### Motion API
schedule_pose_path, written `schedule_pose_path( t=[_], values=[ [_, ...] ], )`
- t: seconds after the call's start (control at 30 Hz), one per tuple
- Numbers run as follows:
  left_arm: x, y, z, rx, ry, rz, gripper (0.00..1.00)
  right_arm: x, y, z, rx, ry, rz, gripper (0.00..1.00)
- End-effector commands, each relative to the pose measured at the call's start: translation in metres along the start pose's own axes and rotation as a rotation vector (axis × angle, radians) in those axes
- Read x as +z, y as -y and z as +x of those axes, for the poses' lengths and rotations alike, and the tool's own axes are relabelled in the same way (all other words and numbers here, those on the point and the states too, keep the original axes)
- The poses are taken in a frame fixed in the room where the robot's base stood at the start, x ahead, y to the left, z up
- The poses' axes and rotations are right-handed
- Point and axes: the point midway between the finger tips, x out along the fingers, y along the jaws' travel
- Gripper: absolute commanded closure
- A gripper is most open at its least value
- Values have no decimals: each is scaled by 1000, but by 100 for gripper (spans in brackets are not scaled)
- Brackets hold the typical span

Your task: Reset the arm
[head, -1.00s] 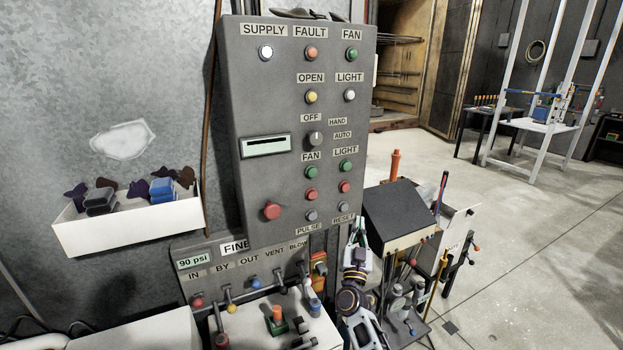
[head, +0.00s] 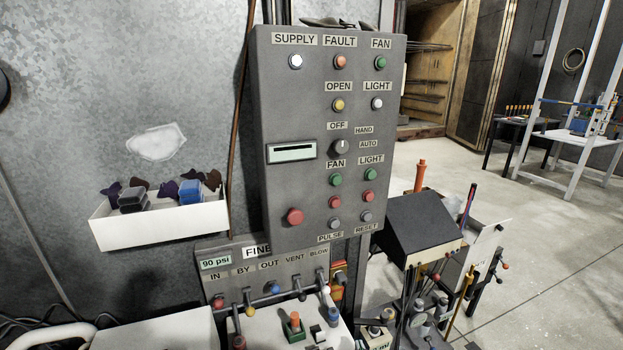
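Neither of my grippers shows in the head view now, so I cannot see their state. The grey control panel (head: 330,140) stands upright in the middle, tilted slightly in the picture. It carries labelled lamps, buttons and a selector knob (head: 341,147). A grey button (head: 366,216) sits above the RESET label at its lower right. A large red button (head: 294,216) is at its lower left.
A white bin (head: 160,221) with dark and blue items hangs on the wall at left. A valve panel (head: 262,270) marked 90 psi sits below. A dark sloped box (head: 412,224) and several rods crowd the right. Open floor (head: 560,240) lies beyond.

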Motion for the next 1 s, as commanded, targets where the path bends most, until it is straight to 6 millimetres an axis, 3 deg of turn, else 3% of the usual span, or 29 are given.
schedule_pose_path(
  t=[0.1, 0.47, 0.77, 1.0],
  values=[
    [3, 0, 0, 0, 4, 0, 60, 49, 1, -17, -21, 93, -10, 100],
    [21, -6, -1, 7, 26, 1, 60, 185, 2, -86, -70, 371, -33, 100],
    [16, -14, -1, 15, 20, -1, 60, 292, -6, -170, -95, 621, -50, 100],
    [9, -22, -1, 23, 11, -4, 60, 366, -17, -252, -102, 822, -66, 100]
  ],
)
